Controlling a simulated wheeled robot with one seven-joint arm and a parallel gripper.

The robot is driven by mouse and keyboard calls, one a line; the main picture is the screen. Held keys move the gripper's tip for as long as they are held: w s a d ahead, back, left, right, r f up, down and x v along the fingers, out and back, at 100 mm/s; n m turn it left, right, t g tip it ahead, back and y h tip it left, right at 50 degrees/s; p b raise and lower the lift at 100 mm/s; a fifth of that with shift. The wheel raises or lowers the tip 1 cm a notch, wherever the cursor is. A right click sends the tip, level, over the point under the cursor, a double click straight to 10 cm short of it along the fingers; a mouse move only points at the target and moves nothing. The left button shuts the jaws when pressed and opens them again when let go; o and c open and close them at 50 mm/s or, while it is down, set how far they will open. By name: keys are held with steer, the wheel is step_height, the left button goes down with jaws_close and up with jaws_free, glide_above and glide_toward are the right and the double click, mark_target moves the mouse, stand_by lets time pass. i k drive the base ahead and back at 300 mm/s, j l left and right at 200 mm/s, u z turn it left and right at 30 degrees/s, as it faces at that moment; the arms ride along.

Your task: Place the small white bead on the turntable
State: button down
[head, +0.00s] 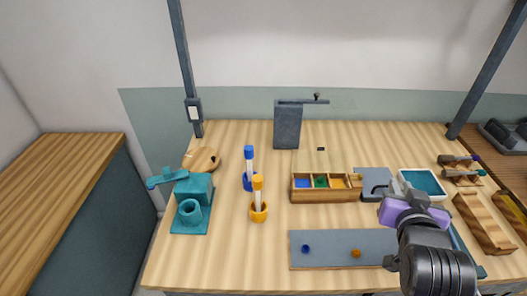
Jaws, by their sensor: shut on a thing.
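My gripper (413,208) is at the right side of the bench, in front of the white-rimmed teal tray (424,184). Its purple body is seen from behind, and its fingertips are hidden. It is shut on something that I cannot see. I cannot make out a small white bead anywhere. A round, flat tan disc (203,159) at the back left may be the turntable; my gripper is far to its right.
A teal cranked device (192,205) stands at the left. Blue (248,180) and orange (258,211) holders carry upright white rods. A compartmented wooden box (325,196), grey post (288,128) and grey board (335,259) occupy the middle. Wooden racks (484,222) stand right.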

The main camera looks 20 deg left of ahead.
mark_target(202, 153)
steer(key=i+j+u, duration=0.2)
steer(key=i+j, duration=0.15)
steer(key=j, duration=0.3)
steer(key=i+j+u, duration=0.2)
steer(key=i+j, duration=0.2)
steer(key=j, duration=0.2)
steer(key=i+j+u, duration=0.2)
steer(key=i+j, duration=0.2)
steer(key=j, duration=0.15)
